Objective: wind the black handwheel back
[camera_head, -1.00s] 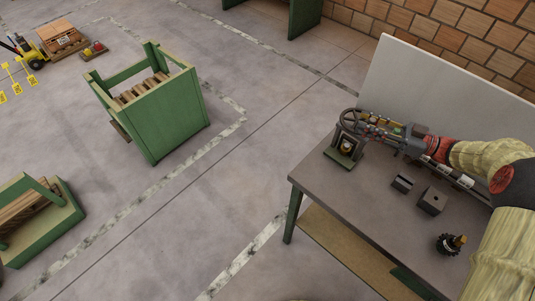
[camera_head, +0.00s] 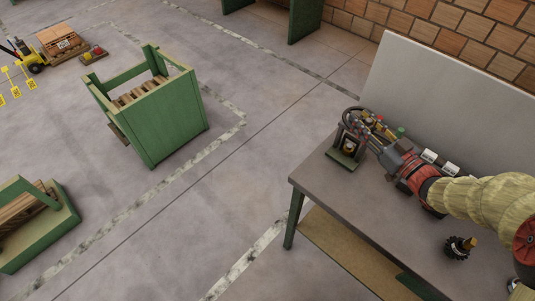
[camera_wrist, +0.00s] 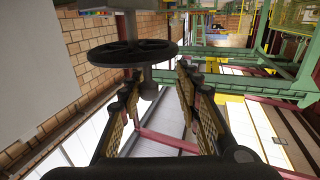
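The black handwheel (camera_head: 351,116) sits on top of a small stand (camera_head: 346,151) at the far left corner of the workbench. In the wrist view the handwheel (camera_wrist: 130,53) is seen nearly edge-on, at the upper left, with a grip knob (camera_wrist: 149,90) hanging from its rim. My gripper (camera_head: 366,131) is right beside the wheel. In the wrist view my gripper (camera_wrist: 160,78) has its two fingers spread apart. The knob is near the left finger, inside the gap as seen here; I cannot tell whether they touch.
The grey workbench (camera_head: 330,190) has a pale back panel (camera_head: 440,90) behind it. White-labelled parts (camera_head: 430,156) and a red and a green knob (camera_head: 400,132) lie behind my arm. A black gear-like part (camera_head: 457,248) is at the front right.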

